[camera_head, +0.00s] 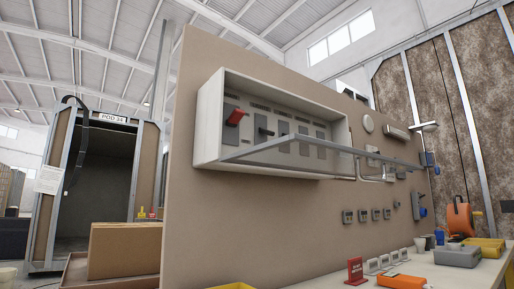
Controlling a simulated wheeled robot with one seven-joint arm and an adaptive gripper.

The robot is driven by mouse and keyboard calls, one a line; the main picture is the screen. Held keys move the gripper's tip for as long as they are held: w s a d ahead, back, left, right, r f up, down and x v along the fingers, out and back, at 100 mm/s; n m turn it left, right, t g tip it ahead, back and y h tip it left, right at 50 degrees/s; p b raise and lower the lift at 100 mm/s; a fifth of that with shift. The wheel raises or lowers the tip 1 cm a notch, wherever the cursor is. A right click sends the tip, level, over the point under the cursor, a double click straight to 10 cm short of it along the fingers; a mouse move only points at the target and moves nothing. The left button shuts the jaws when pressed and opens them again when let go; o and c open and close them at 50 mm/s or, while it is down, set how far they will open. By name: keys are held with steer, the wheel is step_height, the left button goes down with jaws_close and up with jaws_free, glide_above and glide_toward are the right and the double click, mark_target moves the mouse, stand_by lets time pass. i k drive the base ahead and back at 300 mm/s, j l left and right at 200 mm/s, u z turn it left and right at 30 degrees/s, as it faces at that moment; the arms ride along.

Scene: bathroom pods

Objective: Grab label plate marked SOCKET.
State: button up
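Several small light label plates stand in a row on the workbench at the lower right: one in front (373,266), others behind it (385,262), (395,257) and (404,254). Their lettering is too small to read, so I cannot tell which is marked SOCKET. A red sign plate (355,270) with white print stands just left of the row. My gripper is not in view.
An orange item (402,282) lies in front of the plates. A grey-and-yellow box (457,256) and an orange reel (460,218) are to the right. An upright brown panel (260,225) carries an open switch box (208,120), its frame jutting forward.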

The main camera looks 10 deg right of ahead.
mark_target(384, 261)
steer(key=i+l, duration=0.15)
steer(key=l, duration=0.25)
steer(key=i+l, duration=0.1)
steer(key=l, duration=0.3)
steer(key=i+l, duration=0.15)
steer(key=l, duration=0.25)
steer(key=i+l, duration=0.1)
steer(key=l, duration=0.3)
steer(key=i+l, duration=0.15)
steer(key=l, duration=0.25)
